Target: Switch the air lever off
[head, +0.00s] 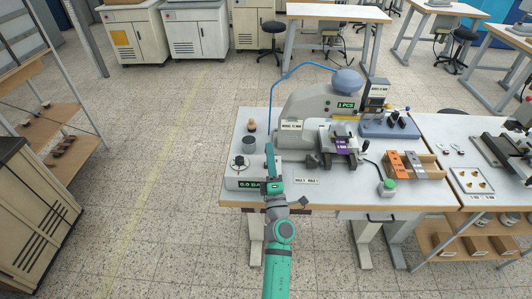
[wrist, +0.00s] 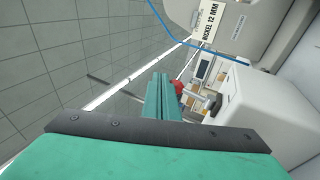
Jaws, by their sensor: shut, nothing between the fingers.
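The pale air unit (head: 250,170) stands at the left end of the bench, with a dark knob (head: 239,163) on it. Its green-lit display (head: 249,185) seems to read 0.0 BAR, its right end covered by my arm. My gripper (head: 270,150) is over the right side of this unit, in front of the stamping machine. In the wrist view its fingers (wrist: 161,97) are together and empty. A small red part (wrist: 178,87), possibly the air lever's grip, shows right beside the fingers, partly hidden behind them; I cannot tell whether they touch. The lever is not clear in the head view.
The stamping machine (head: 305,105) stands right of my gripper, with a blue hose (head: 271,99) rising behind. A purple-topped fixture (head: 343,143), a green button box (head: 388,187) and a wooden rack (head: 424,172) are further right. Floor left of the bench is clear.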

